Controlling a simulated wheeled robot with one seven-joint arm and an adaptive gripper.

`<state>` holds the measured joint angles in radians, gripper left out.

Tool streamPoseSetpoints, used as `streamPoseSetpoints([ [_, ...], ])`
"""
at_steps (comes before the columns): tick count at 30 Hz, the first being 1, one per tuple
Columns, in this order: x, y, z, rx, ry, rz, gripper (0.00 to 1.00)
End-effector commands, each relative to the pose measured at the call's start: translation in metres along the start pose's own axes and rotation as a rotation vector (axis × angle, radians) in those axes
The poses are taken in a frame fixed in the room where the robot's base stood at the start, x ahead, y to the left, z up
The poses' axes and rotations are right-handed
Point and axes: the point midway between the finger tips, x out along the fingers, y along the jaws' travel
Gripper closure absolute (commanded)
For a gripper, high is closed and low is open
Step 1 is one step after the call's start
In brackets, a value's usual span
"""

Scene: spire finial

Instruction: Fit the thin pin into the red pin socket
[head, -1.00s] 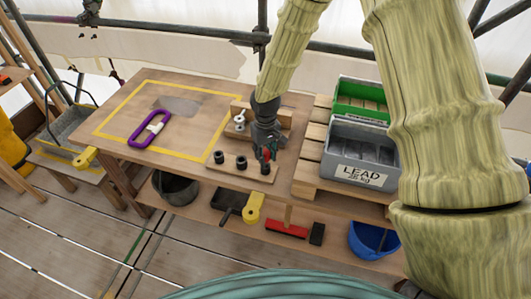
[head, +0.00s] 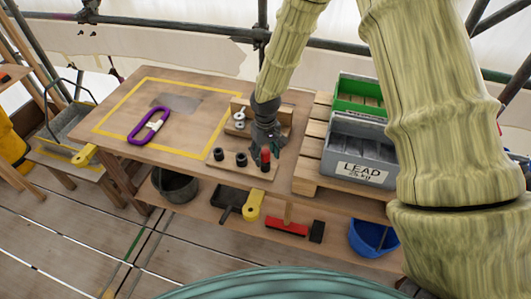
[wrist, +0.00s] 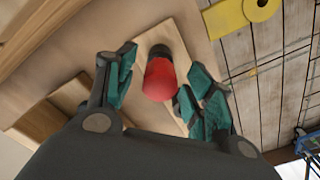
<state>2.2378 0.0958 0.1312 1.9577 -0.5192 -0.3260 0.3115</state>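A red cylinder (head: 265,158) with a dark collar at its base stands upright at the right end of a small wooden board. It also shows in the wrist view (wrist: 160,79). I cannot tell whether it is the thin pin's grip or the socket, and no separate thin pin is clear. Two dark sockets, one in the middle (head: 241,159) and one at the left (head: 218,154), stand beside it. My gripper (head: 268,146) is open just above and behind the red cylinder. In the wrist view its teal-padded fingers are spread on both sides of it, with nothing held.
A wooden stand (head: 283,114) with pale metal pieces (head: 240,120) is behind the board. A purple frame (head: 147,127) lies inside a yellow outline. A grey bin marked LEAD (head: 358,150) and a green bin (head: 360,95) stand at the right. The table's left-middle is largely clear.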

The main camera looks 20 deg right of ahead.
Motion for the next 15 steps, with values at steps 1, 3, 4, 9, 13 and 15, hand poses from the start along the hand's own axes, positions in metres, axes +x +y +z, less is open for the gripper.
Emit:
streamPoseSetpoints([
  [1,0.0,0.0,0.0,0.0,0.0,0.0,0.47],
  [3,0.0,0.0,0.0,0.0,0.0,0.0,0.47],
  [4,0.0,0.0,0.0,0.0,0.0,0.0,0.47],
  [9,-0.005,0.0,0.0,0.0,0.001,0.0,0.47],
  [13,-0.019,0.0,-0.001,0.0,0.002,0.001,0.47],
  [15,-0.029,0.0,0.0,0.0,0.002,0.0,0.47],
])
